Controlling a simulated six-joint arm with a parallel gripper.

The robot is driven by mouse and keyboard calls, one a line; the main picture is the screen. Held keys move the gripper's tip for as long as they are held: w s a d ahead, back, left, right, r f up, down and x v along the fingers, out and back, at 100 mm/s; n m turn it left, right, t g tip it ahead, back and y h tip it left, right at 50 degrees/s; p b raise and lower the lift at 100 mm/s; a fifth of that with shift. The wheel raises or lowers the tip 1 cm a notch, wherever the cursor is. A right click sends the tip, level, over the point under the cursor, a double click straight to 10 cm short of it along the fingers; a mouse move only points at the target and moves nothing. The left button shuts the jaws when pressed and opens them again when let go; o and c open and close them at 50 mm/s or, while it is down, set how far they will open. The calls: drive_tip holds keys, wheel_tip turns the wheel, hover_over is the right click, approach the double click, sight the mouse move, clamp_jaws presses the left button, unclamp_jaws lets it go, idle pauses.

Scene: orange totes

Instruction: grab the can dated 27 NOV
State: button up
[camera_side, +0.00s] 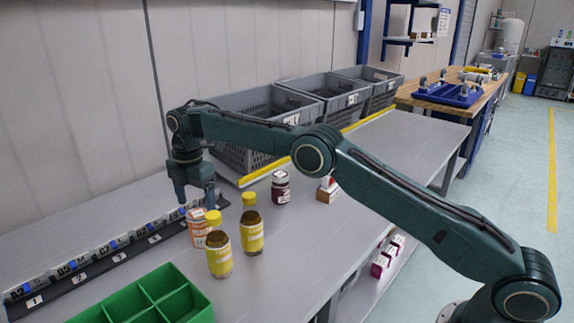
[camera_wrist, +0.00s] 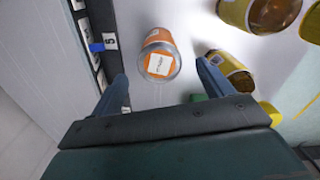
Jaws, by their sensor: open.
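An orange can (camera_side: 196,232) with a white label stands on the grey bench beside the yellow-capped bottles. In the wrist view the orange can (camera_wrist: 158,56) shows a white tag on its end, with print too small for me to read surely. My gripper (camera_side: 196,198) points down just above the can in the side view. In the wrist view my gripper (camera_wrist: 163,74) is open, its two blue fingers apart with the can between and ahead of them. I cannot tell whether the fingers reach down to the can's height.
Yellow-labelled bottles (camera_side: 219,254) (camera_side: 252,231) stand close right of the can. A dark jar (camera_side: 280,188) and small box (camera_side: 327,190) stand farther back. A numbered rail (camera_side: 118,257) runs on the left. A green divided bin (camera_side: 150,297) is in front; grey crates (camera_side: 262,103) line the wall.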

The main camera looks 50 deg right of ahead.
sight(198, 213)
drive_tip(key=shift+f, duration=0.15)
drive_tip(key=shift+f, duration=0.5)
drive_tip(key=shift+f, duration=0.1)
drive_tip(key=shift+f, duration=3)
drive_tip(key=c, duration=1.2)
drive_tip(key=shift+c, duration=0.4)
drive_tip(key=shift+r, duration=0.15)
drive_tip(key=shift+r, duration=4.9)
